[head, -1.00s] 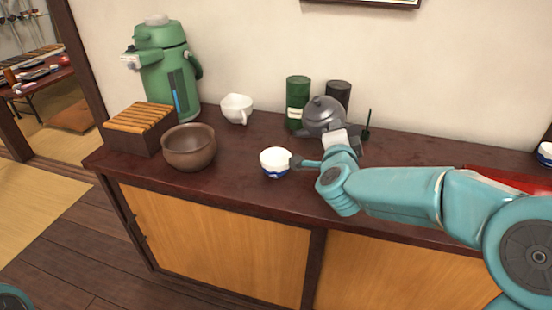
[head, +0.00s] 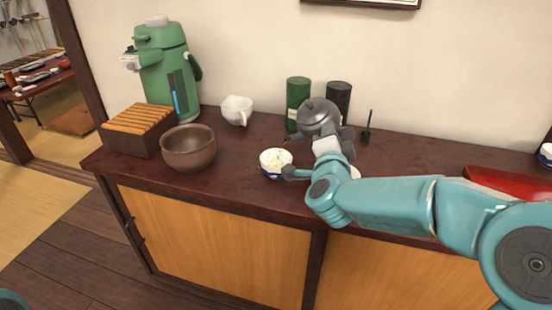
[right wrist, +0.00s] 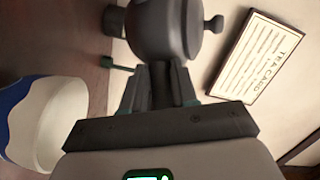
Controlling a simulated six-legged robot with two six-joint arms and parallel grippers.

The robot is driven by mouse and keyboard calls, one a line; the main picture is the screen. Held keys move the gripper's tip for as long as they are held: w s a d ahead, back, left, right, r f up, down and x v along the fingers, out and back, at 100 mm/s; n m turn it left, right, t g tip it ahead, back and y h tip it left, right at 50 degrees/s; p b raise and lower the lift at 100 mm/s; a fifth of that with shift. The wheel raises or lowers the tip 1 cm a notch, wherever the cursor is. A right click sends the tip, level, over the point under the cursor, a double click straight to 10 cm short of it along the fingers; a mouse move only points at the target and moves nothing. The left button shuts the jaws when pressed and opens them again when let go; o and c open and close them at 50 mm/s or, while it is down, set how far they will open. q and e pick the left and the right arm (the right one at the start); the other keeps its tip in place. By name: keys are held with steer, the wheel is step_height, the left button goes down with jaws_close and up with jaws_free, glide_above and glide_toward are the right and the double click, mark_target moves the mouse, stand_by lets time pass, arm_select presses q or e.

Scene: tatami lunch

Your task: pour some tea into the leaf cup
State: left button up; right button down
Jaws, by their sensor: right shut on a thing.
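A dark grey teapot (head: 318,117) is held above the counter in the head view, its spout side toward the left. My right gripper (head: 330,134) is shut on it; in the right wrist view the closed jaws (right wrist: 160,82) meet the teapot's body (right wrist: 165,28). A small white cup with a blue base (head: 276,163) stands on the counter, lower and left of the teapot, with yellow-green marks inside. I cannot tell whether these are a pattern or contents. A white and blue cup (right wrist: 50,122) shows at the left of the right wrist view. My left gripper is out of view.
A brown bowl (head: 188,149), slatted wooden box (head: 135,128), green air pot (head: 165,70) and white pitcher (head: 237,110) stand left. Green (head: 298,102) and black canisters (head: 339,96) stand behind the teapot. A red tray (head: 510,184) lies at the right.

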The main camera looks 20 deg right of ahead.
mark_target(343, 130)
steer(key=shift+a, duration=0.1)
stand_by(0.5)
steer(key=shift+d+f+t+b, duration=0.1)
steer(key=shift+d+t+b, duration=0.1)
steer(key=shift+t+b, duration=0.15)
stand_by(0.3)
steer(key=p, duration=0.1)
steer(key=d+r+p, duration=0.1)
steer(key=d+r+m+g+p, duration=0.1)
steer(key=shift+w+d+r+p, duration=0.2)
steer(key=shift+w+d+p, duration=0.05)
steer(key=shift+w+p, duration=0.1)
steer(key=shift+w+d+f+m+g+y, duration=0.1)
steer(key=shift+d+f+m+g+y, duration=0.2)
steer(key=shift+d+f, duration=0.25)
steer(key=shift+d+f+m+g+y, duration=0.2)
steer(key=shift+d+f+m+g, duration=0.1)
steer(key=shift+f, duration=0.35)
steer(key=shift+d+f+b, duration=0.1)
steer(key=shift+f+b, duration=0.2)
steer(key=d+f+m+y+p, duration=0.1)
steer(key=w+d+m+g+p, duration=0.1)
steer(key=shift+d+f+g+y+p, duration=0.2)
steer(key=shift+f+g+y+p, duration=0.1)
steer(key=shift+f+y, duration=0.1)
